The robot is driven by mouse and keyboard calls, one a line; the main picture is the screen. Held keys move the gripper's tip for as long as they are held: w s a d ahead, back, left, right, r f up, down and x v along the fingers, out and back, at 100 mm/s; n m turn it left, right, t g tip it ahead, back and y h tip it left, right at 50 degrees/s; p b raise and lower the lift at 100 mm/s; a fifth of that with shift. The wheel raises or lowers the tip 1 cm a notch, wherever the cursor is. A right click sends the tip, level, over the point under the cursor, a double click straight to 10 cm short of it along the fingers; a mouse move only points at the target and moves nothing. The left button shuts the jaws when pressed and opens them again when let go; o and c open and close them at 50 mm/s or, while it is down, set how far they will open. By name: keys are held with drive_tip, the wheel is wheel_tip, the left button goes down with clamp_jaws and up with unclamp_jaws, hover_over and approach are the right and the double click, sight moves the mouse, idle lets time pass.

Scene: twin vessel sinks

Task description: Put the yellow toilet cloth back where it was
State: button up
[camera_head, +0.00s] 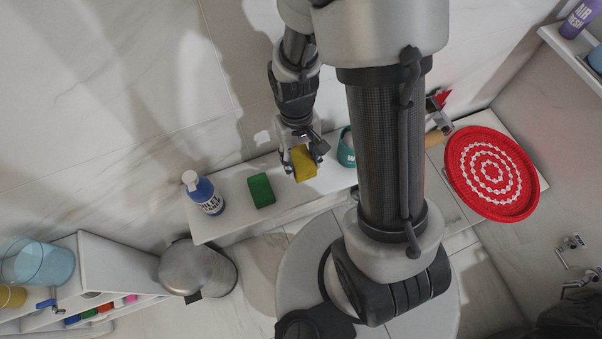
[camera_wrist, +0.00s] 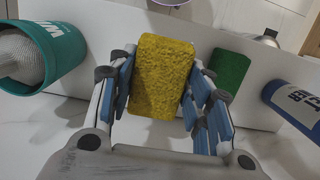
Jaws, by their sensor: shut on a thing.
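The yellow cloth (camera_head: 304,163) is a thick block held by my gripper (camera_head: 303,155). In the wrist view the yellow cloth (camera_wrist: 160,76) sits between the blue-padded fingers of my gripper (camera_wrist: 160,85), which is shut on it. In the head view it is over the white shelf (camera_head: 225,222), to the right of a green cloth (camera_head: 261,190). I cannot tell whether it touches the shelf. The green cloth also shows in the wrist view (camera_wrist: 230,69), lying on the shelf right of the yellow one.
A blue and white bottle (camera_head: 204,194) stands at the shelf's left end. A teal container (camera_head: 346,150) stands just right of my gripper. A red round woven item (camera_head: 491,173) is farther right. A metal bin (camera_head: 195,268) is below the shelf. Bare shelf shows around the green cloth.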

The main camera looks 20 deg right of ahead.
wheel_tip(320, 180, down, 8)
drive_tip(key=shift+w+r+b, duration=0.1)
drive_tip(key=shift+b, duration=0.9)
drive_tip(key=shift+r, duration=0.1)
drive_tip(key=o, duration=0.5)
drive_tip(key=shift+f, duration=0.2)
drive_tip(key=o, duration=0.4)
drive_tip(key=shift+o, duration=0.2)
